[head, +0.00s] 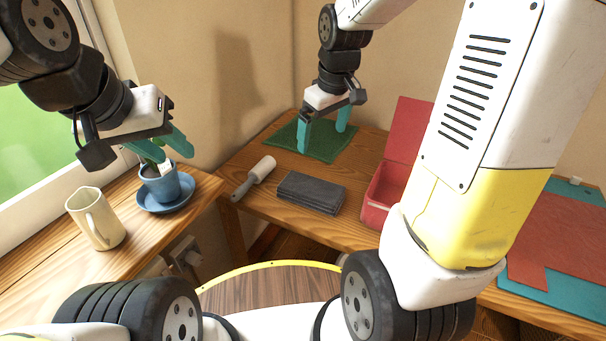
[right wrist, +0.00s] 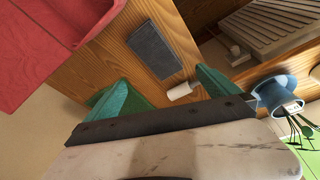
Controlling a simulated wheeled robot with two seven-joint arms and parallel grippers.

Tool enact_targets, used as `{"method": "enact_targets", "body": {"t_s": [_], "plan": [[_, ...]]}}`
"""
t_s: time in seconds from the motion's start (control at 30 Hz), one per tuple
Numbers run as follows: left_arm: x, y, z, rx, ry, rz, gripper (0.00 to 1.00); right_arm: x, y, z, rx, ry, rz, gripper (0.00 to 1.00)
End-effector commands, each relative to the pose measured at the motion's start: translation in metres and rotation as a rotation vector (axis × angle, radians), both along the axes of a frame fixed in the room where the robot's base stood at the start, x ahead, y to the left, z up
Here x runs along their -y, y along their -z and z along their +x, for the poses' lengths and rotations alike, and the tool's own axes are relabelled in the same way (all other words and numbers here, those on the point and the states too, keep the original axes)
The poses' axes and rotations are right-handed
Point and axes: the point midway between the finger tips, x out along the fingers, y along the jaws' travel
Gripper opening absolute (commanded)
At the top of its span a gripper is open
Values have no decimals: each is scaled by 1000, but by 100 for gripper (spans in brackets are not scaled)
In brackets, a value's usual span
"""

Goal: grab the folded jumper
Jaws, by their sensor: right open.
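A dark grey folded cloth, which looks like the folded jumper (head: 310,193), lies flat on the wooden table near its front edge. It also shows in the right wrist view (right wrist: 155,50), beyond the fingertips. My right gripper (head: 322,140) is open and empty, its teal fingers pointing down over the green mat, behind the jumper and apart from it. The fingers also show in the right wrist view (right wrist: 165,91). My left gripper (head: 172,156) has its teal fingers apart just above the potted plant, away from the jumper.
A lint roller (head: 262,170) lies left of the jumper, and an open red box (head: 378,212) stands right of it. The green mat (head: 283,137) lies behind. On the left ledge are a cream jug (head: 96,218) and a blue pot (head: 160,186) on a saucer. Red cloth (head: 570,235) lies at right.

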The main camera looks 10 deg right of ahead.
Motion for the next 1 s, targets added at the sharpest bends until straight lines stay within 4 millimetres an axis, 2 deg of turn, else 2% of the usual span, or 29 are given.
{"method": "enact_targets", "body": {"t_s": [0.03, 0.2, 0.3, 0.4, 0.6, 0.87, 1.0], "plan": [[0, 0, 0, 0, 0, 0, 36, -1, 22, 15, -38, -47, -20, 100], [0, 0, 0, 0, 0, 0, 36, -5, 88, 53, -127, -213, -73, 100], [0, 0, 0, 0, 0, 0, 36, -7, 124, 67, -169, -295, -92, 100], [0, 0, 0, 0, 0, 0, 36, -9, 151, 75, -198, -354, -102, 100], [0, 0, 0, 0, 0, 0, 36, -11, 176, 80, -219, -401, -109, 100], [0, 0, 0, 0, 0, 0, 36, -11, 205, 79, -220, -403, -109, 100], [0, 0, 0, 0, 0, 0, 36, -11, 226, 76, -223, -402, -109, 100]]}}
